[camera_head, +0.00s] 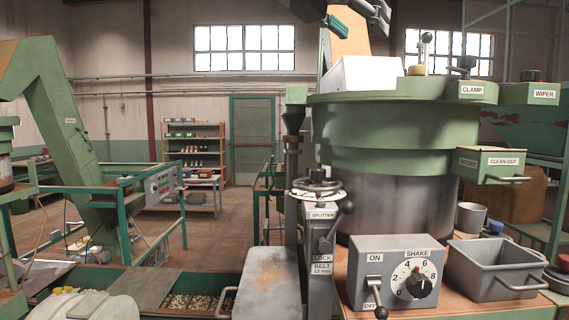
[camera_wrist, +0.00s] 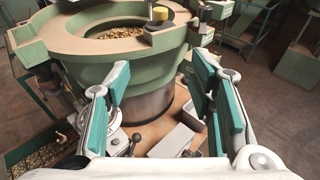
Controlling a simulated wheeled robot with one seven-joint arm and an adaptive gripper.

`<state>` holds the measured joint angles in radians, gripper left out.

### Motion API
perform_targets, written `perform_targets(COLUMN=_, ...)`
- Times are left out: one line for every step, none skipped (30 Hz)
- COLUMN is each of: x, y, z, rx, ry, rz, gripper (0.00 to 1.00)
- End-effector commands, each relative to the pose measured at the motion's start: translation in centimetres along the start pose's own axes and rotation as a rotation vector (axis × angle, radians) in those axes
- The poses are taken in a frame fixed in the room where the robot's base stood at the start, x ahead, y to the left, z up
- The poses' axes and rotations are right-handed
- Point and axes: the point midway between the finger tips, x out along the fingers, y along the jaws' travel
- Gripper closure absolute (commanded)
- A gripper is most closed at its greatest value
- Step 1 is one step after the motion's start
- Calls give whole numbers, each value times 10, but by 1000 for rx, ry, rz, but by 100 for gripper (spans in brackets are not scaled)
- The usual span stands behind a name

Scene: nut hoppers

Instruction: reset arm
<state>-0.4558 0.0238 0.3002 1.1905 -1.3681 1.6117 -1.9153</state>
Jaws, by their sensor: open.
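My gripper (camera_wrist: 160,72) shows in the wrist view with its two green-padded fingers spread wide apart and nothing between them. The green round hopper (camera_wrist: 118,50) lies beyond the fingers, with nuts visible in its central opening. In the head view, part of my gripper (camera_head: 352,14) shows at the top edge, above the hopper (camera_head: 395,130) and apart from it. Most of my arm is out of the head view.
A grey control box (camera_head: 396,275) with an ON/OFF lever and SHAKE dial stands before the hopper. A grey bin (camera_head: 490,270) and a cup (camera_head: 471,217) sit on the bench to the right. The splitter column (camera_head: 320,215) stands left. Open floor lies behind, toward a green door (camera_head: 252,140).

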Motion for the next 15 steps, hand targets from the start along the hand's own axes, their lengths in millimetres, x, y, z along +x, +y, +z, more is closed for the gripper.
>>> perform_targets(x=4, y=-3, z=-4, rx=19, ry=9, rz=1, gripper=51)
perform_targets(x=6, y=-4, z=-7, rx=30, ry=15, rz=3, gripper=51)
perform_targets(x=8, y=-5, z=-11, rx=46, ry=26, rz=5, gripper=51)
perform_targets(x=10, y=-6, z=-14, rx=59, ry=32, rz=6, gripper=51)
perform_targets(x=11, y=-7, z=-17, rx=72, ry=41, rz=8, gripper=51)
perform_targets(x=13, y=-9, z=-21, rx=92, ry=52, rz=11, gripper=51)
perform_targets(x=15, y=-10, z=-25, rx=106, ry=61, rz=12, gripper=51)
perform_targets(x=17, y=-12, z=-29, rx=123, ry=72, rz=13, gripper=51)
perform_targets(x=20, y=-14, z=-35, rx=147, ry=86, rz=13, gripper=51)
perform_targets(x=23, y=-17, z=-40, rx=170, ry=98, rz=13, gripper=51)
perform_targets(x=25, y=-19, z=-45, rx=190, ry=112, rz=12, gripper=51)
perform_targets(x=29, y=-23, z=-53, rx=224, ry=131, rz=11, gripper=51)
perform_targets(x=31, y=-25, z=-59, rx=250, ry=147, rz=10, gripper=51)
perform_targets(x=34, y=-28, z=-66, rx=278, ry=165, rz=8, gripper=51)
perform_targets(x=38, y=-33, z=-76, rx=319, ry=190, rz=3, gripper=51)
